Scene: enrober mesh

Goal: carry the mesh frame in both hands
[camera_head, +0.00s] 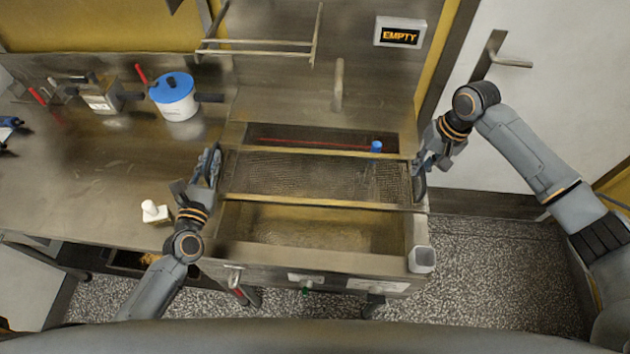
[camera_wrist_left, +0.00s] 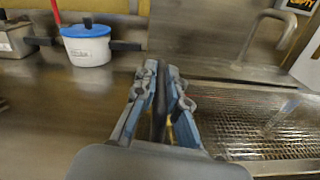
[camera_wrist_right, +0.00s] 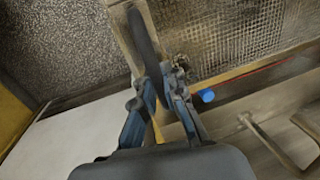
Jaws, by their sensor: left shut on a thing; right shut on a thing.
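The mesh frame (camera_head: 322,205) spans between my two grippers over a metal basin in the head view, with long yellowish rails at its front and back and wire mesh between. The mesh also shows in the left wrist view (camera_wrist_left: 250,120) and the right wrist view (camera_wrist_right: 225,35). My left gripper (camera_head: 212,165) is shut on the frame's left end; in the left wrist view its fingers (camera_wrist_left: 161,85) close around a dark bar. My right gripper (camera_head: 420,170) is shut on the right end; its fingers (camera_wrist_right: 158,85) close around a dark bar in the right wrist view.
A white pot with a blue lid (camera_head: 175,95) and a metal box (camera_head: 100,95) stand on the steel counter (camera_head: 95,190) to the left. A white bottle (camera_head: 154,212) stands near its front edge. A wire rack (camera_head: 260,45) is behind. A sign (camera_head: 400,32) reads EMPTY.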

